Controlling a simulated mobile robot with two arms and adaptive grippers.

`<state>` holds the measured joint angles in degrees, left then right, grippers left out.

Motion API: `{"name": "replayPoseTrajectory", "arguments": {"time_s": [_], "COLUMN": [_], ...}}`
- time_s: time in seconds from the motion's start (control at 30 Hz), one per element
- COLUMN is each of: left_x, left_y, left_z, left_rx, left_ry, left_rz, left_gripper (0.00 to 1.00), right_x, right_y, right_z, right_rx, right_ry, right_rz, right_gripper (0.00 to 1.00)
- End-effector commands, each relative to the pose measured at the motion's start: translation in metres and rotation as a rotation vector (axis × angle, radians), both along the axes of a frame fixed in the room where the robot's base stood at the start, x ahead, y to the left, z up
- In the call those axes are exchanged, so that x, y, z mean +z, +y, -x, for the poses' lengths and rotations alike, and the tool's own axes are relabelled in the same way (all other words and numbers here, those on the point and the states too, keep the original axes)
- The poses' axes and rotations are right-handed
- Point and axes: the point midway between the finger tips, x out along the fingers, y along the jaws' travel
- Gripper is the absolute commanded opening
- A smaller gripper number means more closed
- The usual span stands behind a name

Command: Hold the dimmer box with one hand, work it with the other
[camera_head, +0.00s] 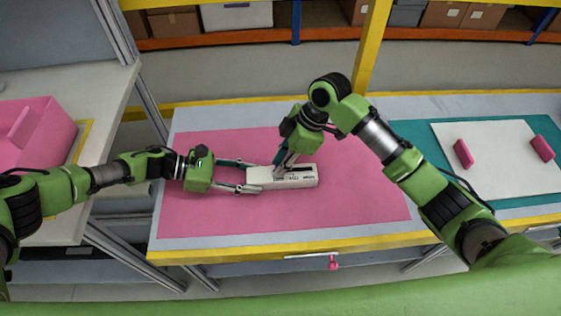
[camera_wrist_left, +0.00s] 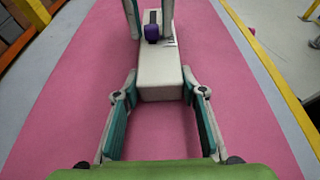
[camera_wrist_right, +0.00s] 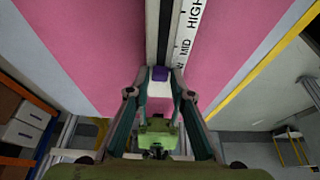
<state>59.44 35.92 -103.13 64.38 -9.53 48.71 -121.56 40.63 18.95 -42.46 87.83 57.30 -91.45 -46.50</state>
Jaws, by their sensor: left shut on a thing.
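The dimmer box (camera_head: 308,176), long and off-white, lies on the pink mat (camera_head: 225,218). My left gripper (camera_head: 252,177) is shut on its left end; the left wrist view shows the fingers (camera_wrist_left: 160,92) on both sides of that end. A purple slider knob (camera_wrist_right: 160,73) sits in the dark slot on top, beside the low end of a scale whose MID and HIGH marks are readable. My right gripper (camera_head: 285,162) points down over the box. Its fingers (camera_wrist_right: 159,80) stand apart on either side of the knob, with what looks like a small gap.
A white board (camera_head: 490,180) with two pink blocks (camera_head: 463,153) lies on a teal mat at the right. A pink bin (camera_head: 40,125) stands on the side table at the left. The pink mat is clear around the box.

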Motion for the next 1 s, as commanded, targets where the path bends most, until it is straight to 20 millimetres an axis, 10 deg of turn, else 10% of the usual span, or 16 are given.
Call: {"name": "replayPoseTrajectory", "arguments": {"time_s": [0.8,0.87,1.0], "left_x": [-0.001,-0.001,-0.001], "left_y": [0.001,0.001,0.001], "left_z": [0.000,0.000,0.000], "left_rx": [0.000,0.001,0.001], "left_ry": [0.001,0.001,0.001], "left_rz": [-0.002,-0.002,-0.002], "left_gripper": [0.04,0.04,0.04], "right_x": [0.001,0.001,0.001], "right_y": [-0.041,-0.041,-0.040], "right_z": [-0.001,-0.001,-0.001], "right_rx": [-0.001,-0.001,0.000], "right_ry": [-0.002,-0.002,-0.001], "right_rz": [0.001,0.001,0.001], "right_gripper": [0.00,0.30,0.32]}}
